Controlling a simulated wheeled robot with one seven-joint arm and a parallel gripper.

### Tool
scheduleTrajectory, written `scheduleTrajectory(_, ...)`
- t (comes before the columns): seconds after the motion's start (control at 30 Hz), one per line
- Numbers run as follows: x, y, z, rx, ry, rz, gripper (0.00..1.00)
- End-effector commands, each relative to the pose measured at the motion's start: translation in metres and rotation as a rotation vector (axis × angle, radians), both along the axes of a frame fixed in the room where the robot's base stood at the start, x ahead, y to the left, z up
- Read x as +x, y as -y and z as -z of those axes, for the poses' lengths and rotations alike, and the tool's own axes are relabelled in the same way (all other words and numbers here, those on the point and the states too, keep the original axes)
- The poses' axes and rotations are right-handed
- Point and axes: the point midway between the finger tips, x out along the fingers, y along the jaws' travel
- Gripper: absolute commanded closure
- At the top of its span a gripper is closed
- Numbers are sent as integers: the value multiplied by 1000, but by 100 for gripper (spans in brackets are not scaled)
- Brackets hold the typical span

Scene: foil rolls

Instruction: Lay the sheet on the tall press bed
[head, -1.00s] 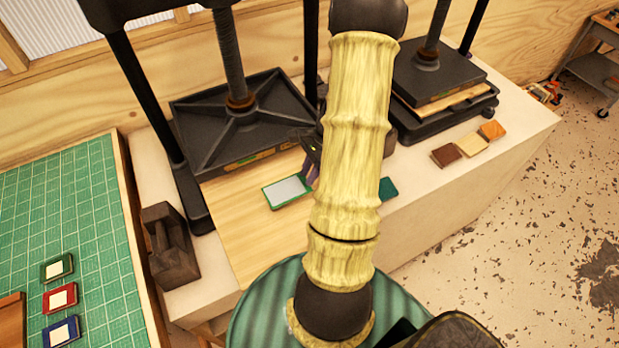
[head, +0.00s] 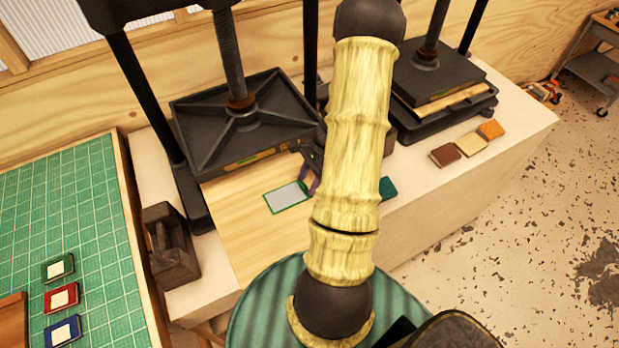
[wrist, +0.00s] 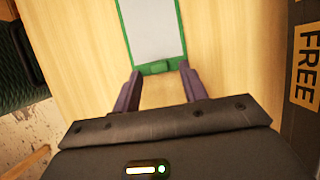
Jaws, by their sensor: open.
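The sheet (head: 287,197), pale grey with a green border, lies flat on the light wooden bed (head: 240,225) of the tall press (head: 243,115) at left. Its green end tab (wrist: 157,67) shows in the wrist view. My gripper (wrist: 160,73) is open, with a purple finger on each side of the tab and a visible gap to each. In the head view my arm hides much of the gripper, and only purple finger parts (head: 309,180) show beside the sheet's right end.
The tall press's raised dark plate hangs behind the sheet. A dark block (head: 170,247) stands left of the bed. A second press (head: 440,90) and several small coloured tiles (head: 471,145) are at right. A green cutting mat (head: 60,220) lies far left.

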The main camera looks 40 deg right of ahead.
Motion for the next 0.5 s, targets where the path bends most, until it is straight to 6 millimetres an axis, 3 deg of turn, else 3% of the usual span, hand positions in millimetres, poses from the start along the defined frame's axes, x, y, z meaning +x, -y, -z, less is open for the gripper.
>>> scheduleTrajectory(0.27, 0, 6, -13, -4, 3, -1, 57)
scheduleTrajectory(0.5, -4, 20, -48, -5, 4, 1, 57)
